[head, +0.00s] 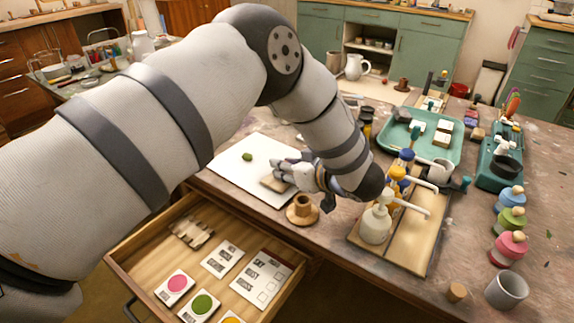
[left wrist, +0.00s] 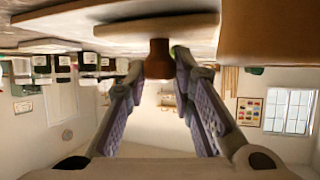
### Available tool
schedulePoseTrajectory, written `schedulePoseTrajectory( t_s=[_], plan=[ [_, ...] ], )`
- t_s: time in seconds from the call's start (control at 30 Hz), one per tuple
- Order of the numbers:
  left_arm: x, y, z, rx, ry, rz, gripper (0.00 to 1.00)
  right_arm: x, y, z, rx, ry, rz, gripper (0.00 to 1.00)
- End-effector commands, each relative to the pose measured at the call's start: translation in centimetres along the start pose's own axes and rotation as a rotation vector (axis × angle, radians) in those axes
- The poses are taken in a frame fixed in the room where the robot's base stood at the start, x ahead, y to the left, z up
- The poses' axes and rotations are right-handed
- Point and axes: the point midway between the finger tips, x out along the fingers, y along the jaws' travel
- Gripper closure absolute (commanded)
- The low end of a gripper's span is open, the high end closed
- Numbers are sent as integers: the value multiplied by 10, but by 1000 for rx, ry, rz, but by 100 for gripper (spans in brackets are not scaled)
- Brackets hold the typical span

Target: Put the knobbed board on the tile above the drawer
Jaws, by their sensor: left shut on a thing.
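My left gripper (head: 287,176) is shut on the dark brown knob (left wrist: 158,60) of the knobbed board, which shows as a pale flat piece in the left wrist view (left wrist: 150,29). In the head view the knobbed board (head: 274,184) is partly hidden by my fingers. It is over the right part of the white tile (head: 232,180); I cannot tell whether it touches the tile. The tile lies on the table just behind the open drawer (head: 150,250). The left wrist view is upside down. My right gripper is not in view.
A small green blob (head: 247,157) is on the tile. A round wooden piece with an upright stem (head: 303,212) stands close in front of my gripper. A wooden tray with pump bottles (head: 405,250) is to the right. The drawer holds cards (head: 222,258).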

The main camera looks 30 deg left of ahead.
Motion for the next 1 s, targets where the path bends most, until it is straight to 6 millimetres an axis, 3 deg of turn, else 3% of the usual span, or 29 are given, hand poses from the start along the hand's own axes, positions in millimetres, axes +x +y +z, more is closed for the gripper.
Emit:
schedulePoseTrajectory(
  t_s=[0.07, 0.1, 0.17, 0.53, 0.8, 1.0],
  plan=[
    [2, 0, 4, 2, -1, -1, 100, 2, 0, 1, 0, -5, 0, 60],
    [2, 0, 3, 2, -1, -1, 70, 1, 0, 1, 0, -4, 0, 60],
    [1, 0, 3, 1, -1, -1, 57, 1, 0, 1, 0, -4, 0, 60],
    [-5, 0, -2, 0, 0, 1, 57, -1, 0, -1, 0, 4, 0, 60],
    [-76, 1, -2, 0, -1, 4, 57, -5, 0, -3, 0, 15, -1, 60],
    [-113, 0, -1, 1, -1, 0, 57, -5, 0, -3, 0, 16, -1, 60]
  ],
)
